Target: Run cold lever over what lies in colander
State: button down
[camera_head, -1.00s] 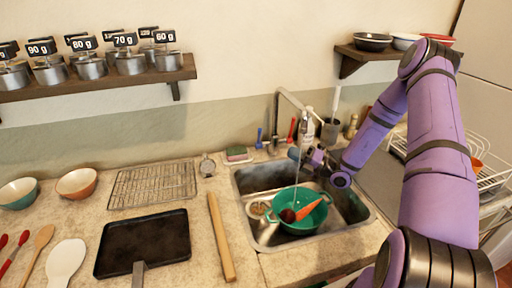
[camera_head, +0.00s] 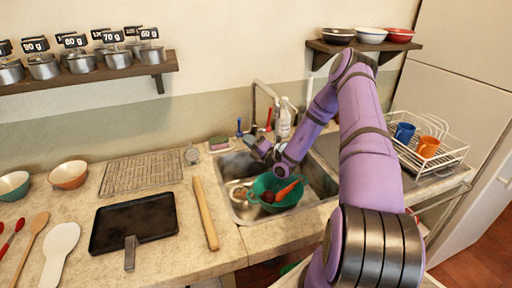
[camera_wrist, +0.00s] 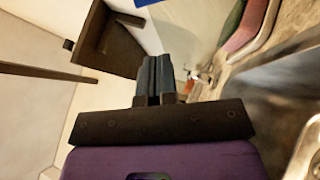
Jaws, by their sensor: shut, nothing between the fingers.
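The green colander (camera_head: 262,184) sits in the metal sink (camera_head: 313,180). An orange carrot (camera_head: 288,190) and a dark red round item (camera_head: 267,197) lie in it. The tap (camera_head: 255,100) rises behind the sink, with a blue lever (camera_head: 239,128) on its left and a red one (camera_head: 269,118) on its right. My gripper (camera_head: 250,141) is near the tap's base, close to the blue lever; I cannot tell whether it touches it. In the wrist view its fingers (camera_wrist: 153,75) are shut and empty. I cannot make out a water stream now.
A soap bottle (camera_head: 284,120) stands behind the sink, and a sponge (camera_head: 219,142) lies left of the tap. A rolling pin (camera_head: 205,213), black tray (camera_head: 133,222) and wire rack (camera_head: 141,173) lie left. A dish rack (camera_head: 440,153) with mugs stands right.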

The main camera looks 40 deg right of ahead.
jog(key=shift+w+d+r, duration=0.15)
jog(key=shift+w+r, duration=0.3)
jog(key=shift+w, duration=0.4)
jog(key=shift+w+d+r, duration=0.2)
jog(key=shift+w+r, duration=0.25)
jog(key=shift+w, duration=0.4)
jog(key=shift+w+d+r, duration=0.15)
jog(key=shift+w+r, duration=0.3)
jog(key=shift+w, duration=0.4)
jog(key=shift+w+d+r+m+g+h, duration=0.2)
jog(key=shift+w+r+m+g+h, duration=0.15)
jog(key=shift+w+r+m+g, duration=0.3)
jog(key=shift+w+d+r+m+g+h, duration=0.2)
jog(key=shift+w+r+m+g+h, duration=0.2)
jog(key=shift+w, duration=0.35)
jog(key=shift+s, duration=0.1)
